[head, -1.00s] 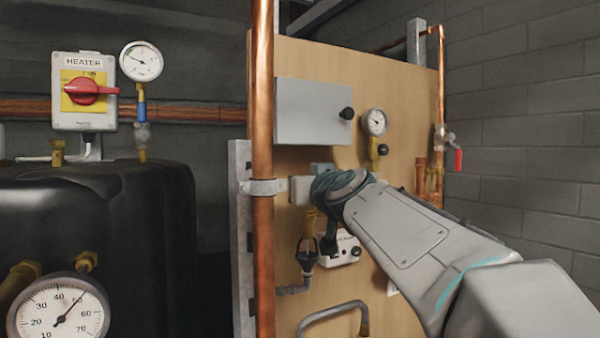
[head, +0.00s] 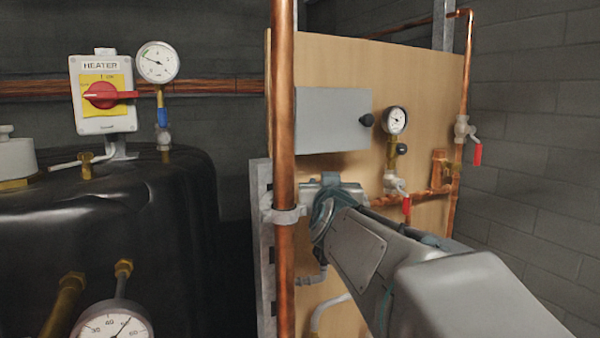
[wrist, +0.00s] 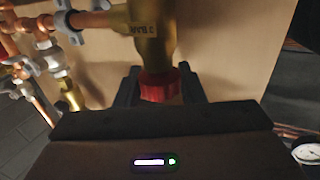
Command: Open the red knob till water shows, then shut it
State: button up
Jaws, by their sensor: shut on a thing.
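The red knob (wrist: 157,88) sits at the end of a brass valve body (wrist: 152,38) in the wrist view. My gripper (wrist: 158,92) is shut on the knob, with one dark finger on each side of it. In the head view my gripper (head: 325,200) is at the board, just right of the tall copper pipe. My arm hides the knob and most of the brass valve there. No water shows in either view.
The tall copper pipe (head: 284,130) stands close left of my gripper. A grey box (head: 333,120) and a gauge (head: 396,121) are above on the wooden board (head: 420,80). A black tank (head: 110,230) with a heater switch (head: 104,95) is at left. Red-handled valves (head: 477,153) are at right.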

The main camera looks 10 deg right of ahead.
jog(key=shift+f+h+p, duration=0.1)
jog(key=shift+h+p, duration=0.2)
jog(key=shift+p, duration=0.15)
jog(key=o, duration=1)
